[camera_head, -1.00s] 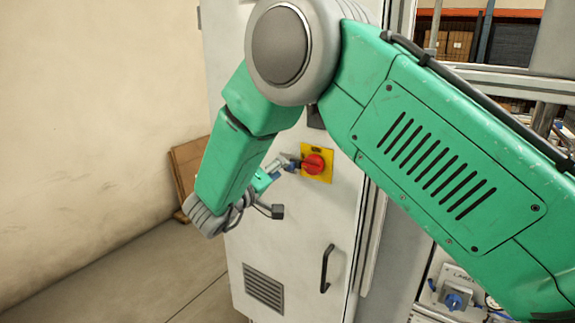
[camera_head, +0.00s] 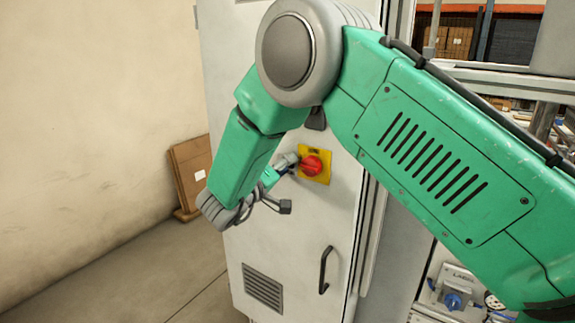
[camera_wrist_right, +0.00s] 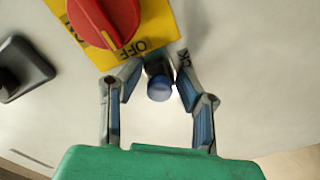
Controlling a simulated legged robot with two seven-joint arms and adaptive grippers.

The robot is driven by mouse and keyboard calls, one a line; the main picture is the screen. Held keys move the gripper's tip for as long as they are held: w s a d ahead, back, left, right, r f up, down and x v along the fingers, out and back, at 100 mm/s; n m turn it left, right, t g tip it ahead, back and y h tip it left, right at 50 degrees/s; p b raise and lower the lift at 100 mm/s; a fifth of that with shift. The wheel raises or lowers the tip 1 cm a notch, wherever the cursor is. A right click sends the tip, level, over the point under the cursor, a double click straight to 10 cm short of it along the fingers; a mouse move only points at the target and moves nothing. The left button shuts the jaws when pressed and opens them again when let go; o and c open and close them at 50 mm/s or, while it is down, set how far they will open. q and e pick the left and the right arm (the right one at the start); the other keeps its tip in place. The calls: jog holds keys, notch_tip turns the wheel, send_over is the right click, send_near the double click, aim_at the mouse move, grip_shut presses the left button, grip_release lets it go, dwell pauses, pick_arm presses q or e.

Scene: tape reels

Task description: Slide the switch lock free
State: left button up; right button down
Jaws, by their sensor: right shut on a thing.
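The red rotary switch (camera_head: 312,165) sits on a yellow plate (camera_head: 325,172) on the grey cabinet door. In the right wrist view the red knob (camera_wrist_right: 103,18) is at the top and the plate shows the word OFF upside down. Just below the plate is a small lock with a round blue end (camera_wrist_right: 160,88). My left gripper is not in view.
The grey cabinet (camera_head: 305,235) has a black door handle (camera_head: 325,268) and a vent (camera_head: 262,287) lower down. A brown board (camera_head: 190,172) leans on the wall at the left. A blue-knobbed box (camera_head: 455,290) stands at lower right.

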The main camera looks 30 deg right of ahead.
jog(key=shift+w+a, duration=0.1)
jog(key=shift+w, duration=0.35)
jog(key=shift+w+a+f, duration=0.1)
jog(key=shift+a, duration=0.2)
jog(key=c, duration=1.4)
grip_release()
jog(key=shift+a, duration=0.1)
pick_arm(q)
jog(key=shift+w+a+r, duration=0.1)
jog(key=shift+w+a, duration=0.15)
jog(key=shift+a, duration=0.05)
pick_arm(e)
jog(key=shift+w+a, duration=0.1)
jog(key=shift+w, duration=0.05)
